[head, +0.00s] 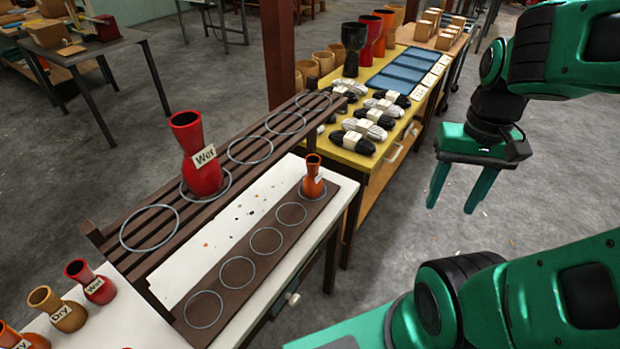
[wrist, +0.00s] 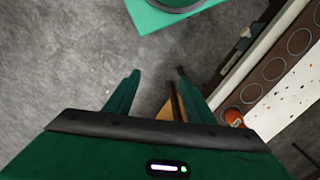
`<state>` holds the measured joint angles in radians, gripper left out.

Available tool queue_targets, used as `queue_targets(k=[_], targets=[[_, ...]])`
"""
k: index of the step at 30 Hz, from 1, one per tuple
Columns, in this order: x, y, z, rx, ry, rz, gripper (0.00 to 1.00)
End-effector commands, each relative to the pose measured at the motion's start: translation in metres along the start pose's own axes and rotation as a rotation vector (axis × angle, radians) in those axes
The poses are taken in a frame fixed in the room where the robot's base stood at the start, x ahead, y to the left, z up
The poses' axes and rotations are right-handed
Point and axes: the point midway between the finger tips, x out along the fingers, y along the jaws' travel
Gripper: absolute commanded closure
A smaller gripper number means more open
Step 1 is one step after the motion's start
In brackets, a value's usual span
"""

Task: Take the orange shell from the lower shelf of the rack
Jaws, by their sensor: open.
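The orange shell (head: 312,185) is a small goblet shape standing upright in the far-end ring of the rack's brown lower shelf (head: 252,243). A small pale patch shows on its side. A larger red shell tagged "Wet" (head: 202,172) stands in a ring on the slatted upper shelf (head: 112,236). My gripper (head: 452,206) is open and empty, fingers pointing down, over the floor to the right of the rack and apart from it. It also shows in the wrist view (wrist: 158,75).
Several tagged shells, one a red "Wet" shell (head: 91,283), stand on the white table at lower left. A yellow table (head: 345,152) behind the rack holds rope bundles, blue trays and tall goblets. A brown post (head: 279,50) rises behind. Floor around my gripper is clear.

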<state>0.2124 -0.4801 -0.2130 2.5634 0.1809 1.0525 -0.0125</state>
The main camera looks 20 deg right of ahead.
Motion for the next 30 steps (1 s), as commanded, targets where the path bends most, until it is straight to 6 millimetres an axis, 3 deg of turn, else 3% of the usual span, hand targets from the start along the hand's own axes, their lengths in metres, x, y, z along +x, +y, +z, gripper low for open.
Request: queue_targets(k=[2, 5, 14, 22, 30], targets=[[-0.002, 0.002, 0.003, -0.015, 0.008, -0.007, 0.45], [0.003, -0.005, -0.007, -0.089, -0.01, -0.009, 0.45], [0.044, -0.05, -0.055, -0.514, -0.097, -0.123, 0.45], [0.091, -0.097, -0.088, -0.884, -0.109, -0.37, 0.45], [0.126, -0.146, -0.112, -1.177, 0.026, -0.708, 0.45]])
